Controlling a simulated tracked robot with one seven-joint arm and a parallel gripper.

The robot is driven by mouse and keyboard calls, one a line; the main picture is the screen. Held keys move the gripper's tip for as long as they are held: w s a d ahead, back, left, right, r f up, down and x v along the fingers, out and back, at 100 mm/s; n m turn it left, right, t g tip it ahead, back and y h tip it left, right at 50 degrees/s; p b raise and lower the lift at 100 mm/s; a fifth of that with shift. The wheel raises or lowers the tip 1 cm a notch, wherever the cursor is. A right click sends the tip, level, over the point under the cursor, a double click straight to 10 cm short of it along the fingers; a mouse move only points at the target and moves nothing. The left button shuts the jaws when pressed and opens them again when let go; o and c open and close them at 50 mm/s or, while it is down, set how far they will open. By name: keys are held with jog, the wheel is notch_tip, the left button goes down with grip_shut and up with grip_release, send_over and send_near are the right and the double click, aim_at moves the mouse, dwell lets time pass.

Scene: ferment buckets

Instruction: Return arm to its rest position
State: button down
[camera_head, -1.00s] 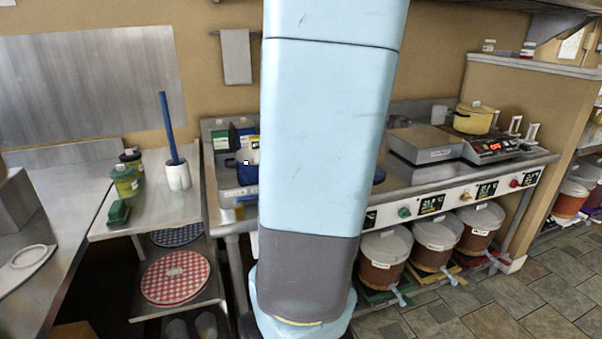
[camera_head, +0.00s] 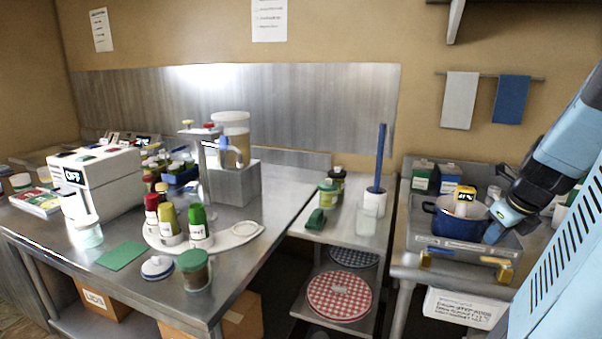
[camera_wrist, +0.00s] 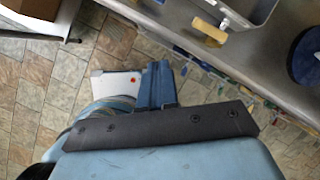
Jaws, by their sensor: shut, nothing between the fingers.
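My arm (camera_head: 575,140) comes in from the right edge of the head view, bent, with a dark wrist joint. My gripper (camera_head: 492,234) points down at the front right of a blue pot (camera_head: 462,222), at the right counter. Whether it touches the pot or only overlaps it in this view I cannot tell. In the wrist view my gripper's blue fingers (camera_wrist: 157,66) are together with nothing between them, above the tiled floor. The blue pot shows at the right edge there (camera_wrist: 307,58).
The pot sits in a grey tray (camera_head: 425,243) with yellow handles; one handle (camera_wrist: 209,32) shows close to my gripper in the wrist view. A steel table (camera_head: 235,270) with bottles and a white machine (camera_head: 100,180) stands left. Tiled floor (camera_wrist: 40,90) lies below.

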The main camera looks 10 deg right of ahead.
jog(key=s+a+r+n, duration=0.2)
jog(key=a+r+n, duration=0.1)
jog(key=a+n, duration=0.6)
jog(key=s+a+r+n, duration=0.2)
jog(key=a+r+n, duration=0.1)
jog(key=a+n, duration=0.6)
jog(key=s+a+r+n+t, duration=0.1)
jog(key=s+a+r+n, duration=0.1)
jog(key=a+n, duration=0.7)
jog(key=r+n, duration=0.1)
jog(key=n, duration=0.6)
jog(key=shift+r+y, duration=0.2)
jog(key=shift+y, duration=0.2)
